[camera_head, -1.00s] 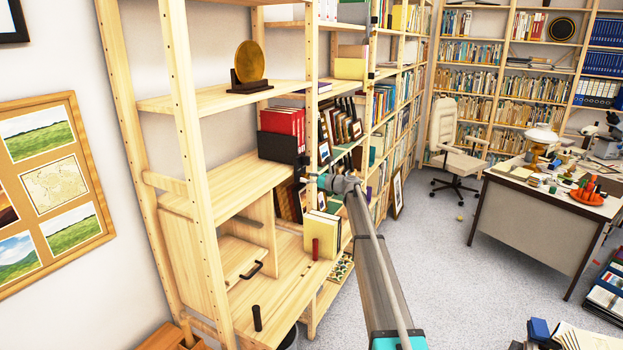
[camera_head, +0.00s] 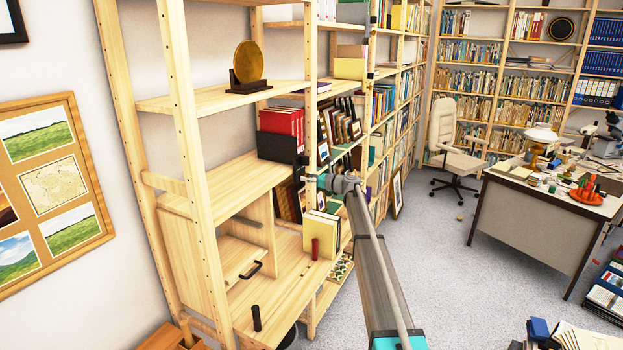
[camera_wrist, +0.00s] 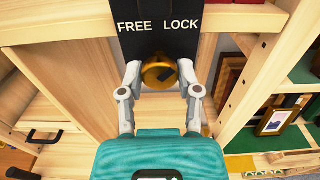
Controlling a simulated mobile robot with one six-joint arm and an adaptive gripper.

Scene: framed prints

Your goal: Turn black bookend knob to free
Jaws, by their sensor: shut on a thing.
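The black bookend (camera_head: 277,147) stands on the shelf against several red books. In the wrist view its black face (camera_wrist: 160,40) carries the white words FREE on the left and LOCK on the right. Below the words is a round brass-coloured knob (camera_wrist: 157,70) with a dark mark on its face. I cannot tell clearly which word the mark points to. My gripper (camera_wrist: 159,76) is shut on the knob, one finger on each side. In the head view my gripper (camera_head: 307,172) is at the bookend's right end, partly hidden by its own wrist.
A wooden shelf upright (camera_wrist: 272,70) stands close to the right of my gripper. A framed picture (camera_wrist: 275,121) is below right. A black handle (camera_head: 251,270) and a black post (camera_head: 256,318) are on the lower shelf. The floor (camera_head: 430,270) right of the shelves is clear.

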